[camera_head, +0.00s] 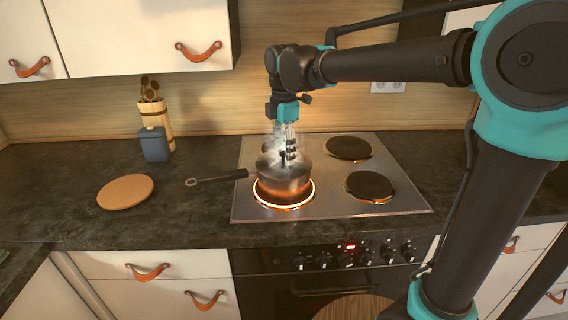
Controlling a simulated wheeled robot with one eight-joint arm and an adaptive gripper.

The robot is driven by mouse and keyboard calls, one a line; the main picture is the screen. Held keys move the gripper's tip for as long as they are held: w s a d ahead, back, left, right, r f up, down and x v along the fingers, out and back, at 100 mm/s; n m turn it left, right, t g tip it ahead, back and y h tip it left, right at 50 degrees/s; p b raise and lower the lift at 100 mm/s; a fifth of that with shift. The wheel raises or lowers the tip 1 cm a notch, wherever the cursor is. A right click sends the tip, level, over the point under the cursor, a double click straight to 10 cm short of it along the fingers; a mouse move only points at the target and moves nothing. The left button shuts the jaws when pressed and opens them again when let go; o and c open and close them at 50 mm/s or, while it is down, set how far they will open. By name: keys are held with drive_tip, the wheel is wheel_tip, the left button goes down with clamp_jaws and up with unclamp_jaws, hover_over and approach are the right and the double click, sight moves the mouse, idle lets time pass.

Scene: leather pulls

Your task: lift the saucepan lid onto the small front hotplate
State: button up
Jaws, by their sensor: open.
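The steel saucepan (285,184) stands on the glowing front left hotplate (262,198), its long dark handle pointing left. A lid (270,162) appears to sit on the pan, with a dark knob at its middle; steam blurs its edge. The small front hotplate (370,186) is at the front right of the hob, dark and bare. My gripper (290,153) points down over the pan, fingers open at the lid's knob. I cannot tell whether the fingers touch the knob.
The steel hob (330,206) also has a bare back right hotplate (348,148); the back left one is mostly hidden. A round board (125,191), a blue canister (154,144) and a utensil holder (157,116) stand left. Wall cabinets (145,35) hang above left.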

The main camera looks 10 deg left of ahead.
drive_tip(key=shift+f, duration=0.35)
drive_tip(key=shift+c, duration=0.3)
clamp_jaws()
